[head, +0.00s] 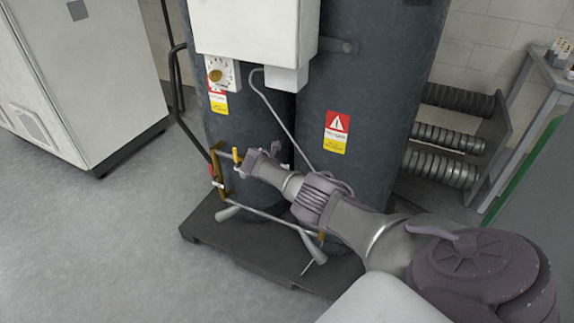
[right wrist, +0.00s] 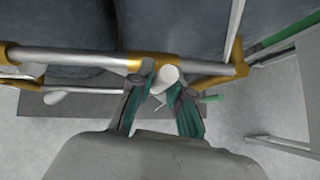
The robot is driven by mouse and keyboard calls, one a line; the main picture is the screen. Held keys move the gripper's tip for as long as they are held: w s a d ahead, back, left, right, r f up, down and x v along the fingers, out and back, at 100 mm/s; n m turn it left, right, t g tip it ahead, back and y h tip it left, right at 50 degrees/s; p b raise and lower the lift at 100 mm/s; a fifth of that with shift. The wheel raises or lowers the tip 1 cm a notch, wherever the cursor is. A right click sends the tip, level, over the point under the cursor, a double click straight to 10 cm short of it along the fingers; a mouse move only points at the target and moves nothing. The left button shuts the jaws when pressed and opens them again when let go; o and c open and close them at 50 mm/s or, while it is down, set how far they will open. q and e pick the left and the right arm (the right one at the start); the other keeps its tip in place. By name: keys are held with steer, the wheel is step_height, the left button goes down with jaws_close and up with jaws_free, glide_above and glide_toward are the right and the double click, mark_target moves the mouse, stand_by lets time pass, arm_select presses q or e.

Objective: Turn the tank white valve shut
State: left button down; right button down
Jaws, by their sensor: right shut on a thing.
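My right gripper (head: 250,162) reaches from the right to the brass and white pipework in front of the tanks. In the right wrist view the two green-lined fingers (right wrist: 165,98) close around a rounded white valve handle (right wrist: 168,75) on the brass fitting. In the head view the gripper hides this handle. A yellow handle (head: 236,155) stands just left of the fingertips, and a red handle (head: 211,168) is farther left. Two pale handles (head: 229,212) (head: 314,246) hang on the lower pipe. My left gripper is in neither view.
Two dark tanks (head: 322,85) stand on a black base (head: 250,255), with a white box (head: 250,25) mounted on them. A large white cabinet (head: 85,65) is at the left. Ribbed coils (head: 440,140) and a bench stand right. The floor at front left is clear.

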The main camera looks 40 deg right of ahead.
steer(key=shift+a+f, duration=0.1)
stand_by(0.4)
steer(key=c, duration=1.1)
jaws_free()
steer(key=shift+w, duration=0.1)
steer(key=shift+r, duration=0.2)
steer(key=v, duration=1.1)
steer(key=shift+a+r, duration=0.2)
steer(key=shift+a, duration=0.15)
